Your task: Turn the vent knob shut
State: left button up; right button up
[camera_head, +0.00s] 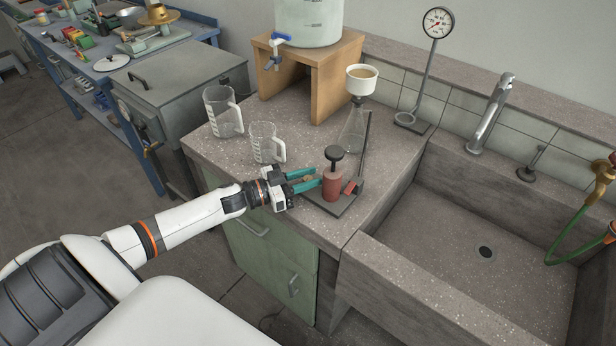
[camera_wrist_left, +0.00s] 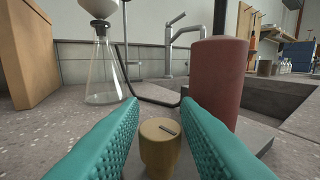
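The vent knob (camera_wrist_left: 160,148) is a small tan-brass knob in the left wrist view, with a dark slanted mark on its top. It sits low on the flat plate beside the red cylinder (camera_wrist_left: 216,82). In the head view the red cylinder (camera_head: 333,187) has a black top handle and stands on the dark base plate (camera_head: 347,206). My left gripper (camera_wrist_left: 160,108) has its two teal fingers open, one on each side of the knob, with a gap visible on both sides. It also shows in the head view (camera_head: 312,178), left of the cylinder. My right gripper is not in view.
A glass flask (camera_head: 354,132) under a white funnel (camera_head: 361,80) stands behind the pump. Two clear jugs (camera_head: 222,112) (camera_head: 265,143) stand to the left. A wooden stand (camera_head: 318,105) carries a large tank. The sink (camera_head: 470,240) opens to the right.

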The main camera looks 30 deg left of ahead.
pick_arm(q)
jog(key=shift+w, duration=0.1)
grip_shut()
jog(key=shift+f+m+g+h+b, duration=0.2)
jog(key=shift+m+g+h+b, duration=0.75)
jog(key=shift+h+b, duration=0.2)
jog(key=shift+m+g+h+b, duration=0.35)
jog(key=shift+g+h+b, duration=0.05)
jog(key=shift+g+h, duration=0.05)
jog(key=shift+r+m+g+h, duration=0.15)
jog(key=shift+m+g+h, duration=0.15)
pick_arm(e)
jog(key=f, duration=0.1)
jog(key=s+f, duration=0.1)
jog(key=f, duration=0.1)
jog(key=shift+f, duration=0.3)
pick_arm(q)
grip_release()
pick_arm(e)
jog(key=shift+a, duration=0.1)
